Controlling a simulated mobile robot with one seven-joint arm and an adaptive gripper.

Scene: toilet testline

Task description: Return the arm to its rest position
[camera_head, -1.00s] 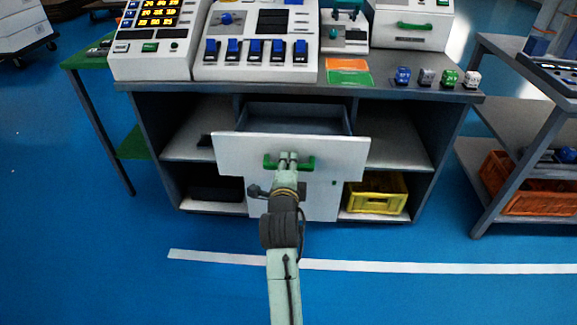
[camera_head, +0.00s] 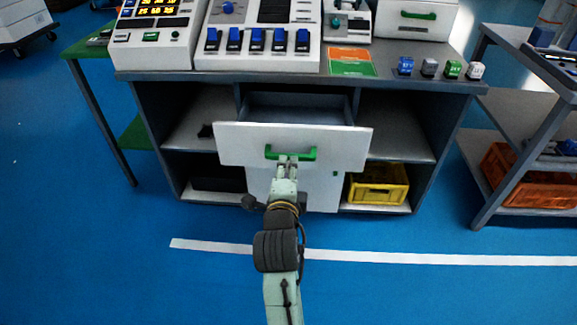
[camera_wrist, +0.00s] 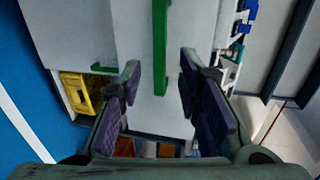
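My gripper (camera_head: 287,160) is in front of the open drawer (camera_head: 292,146) of the workbench, just below its green handle (camera_head: 290,153) in the head view. My arm reaches up from the bottom of the head view. The drawer is pulled out and its visible inside looks empty.
A yellow crate (camera_head: 378,186) sits on the bench's lower right shelf. Button panels and several small coloured cubes stand on the worktop (camera_head: 400,86). A rack with an orange crate (camera_head: 530,178) is at right.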

